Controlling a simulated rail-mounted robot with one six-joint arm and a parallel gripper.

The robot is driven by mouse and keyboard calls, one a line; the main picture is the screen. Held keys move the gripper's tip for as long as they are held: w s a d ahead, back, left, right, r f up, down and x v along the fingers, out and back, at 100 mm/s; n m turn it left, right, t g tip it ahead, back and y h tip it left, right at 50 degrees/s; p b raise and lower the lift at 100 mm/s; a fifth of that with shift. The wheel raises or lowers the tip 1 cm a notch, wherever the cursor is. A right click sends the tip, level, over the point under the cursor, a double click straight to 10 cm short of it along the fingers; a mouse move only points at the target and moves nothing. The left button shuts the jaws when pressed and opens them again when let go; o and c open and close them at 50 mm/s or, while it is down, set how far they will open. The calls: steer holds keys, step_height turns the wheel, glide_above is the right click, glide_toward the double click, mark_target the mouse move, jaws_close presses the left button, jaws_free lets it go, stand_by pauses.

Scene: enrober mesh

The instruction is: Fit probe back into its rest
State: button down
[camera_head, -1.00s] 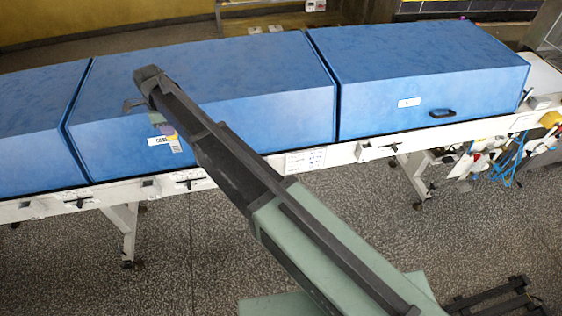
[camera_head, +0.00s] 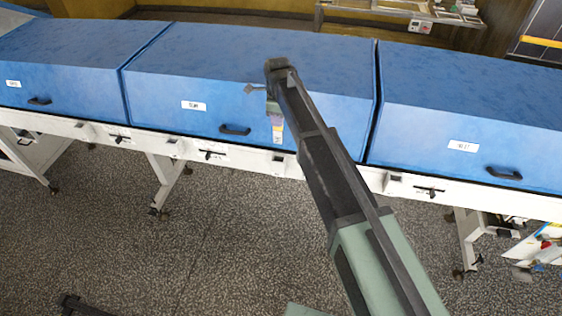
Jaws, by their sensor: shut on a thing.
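My gripper (camera_head: 274,106) hangs small and dark below the end of my raised arm, in front of the middle blue hood. It is shut on the probe. A small purple, yellow and pale piece (camera_head: 278,128) shows just below it, over the hood's lower front face; I take this to be the probe, but its shape is too small to make out. A small grey part (camera_head: 255,88) sticks out left of the wrist. The fingertips are not clear. I cannot pick out the probe's rest in this view.
Blue hoods (camera_head: 90,50) with labels and dark handles line a long white conveyor frame (camera_head: 235,152) on wheeled legs. Small latches and boxes sit along the frame's side. Hoses and coloured parts (camera_head: 545,250) stand at the lower right. The speckled floor in front is largely clear.

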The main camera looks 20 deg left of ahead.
step_height(320, 180, down, 14)
steer(key=b, duration=1.1)
steer(key=shift+f+b, duration=0.3)
steer(key=shift+b, duration=0.1)
steer(key=c, duration=1)
jaws_free()
steer(key=shift+r, duration=0.1)
steer(key=shift+o, duration=0.2)
step_height(320, 180, up, 13)
steer(key=p, duration=1.3)
steer(key=shift+f, duration=0.3)
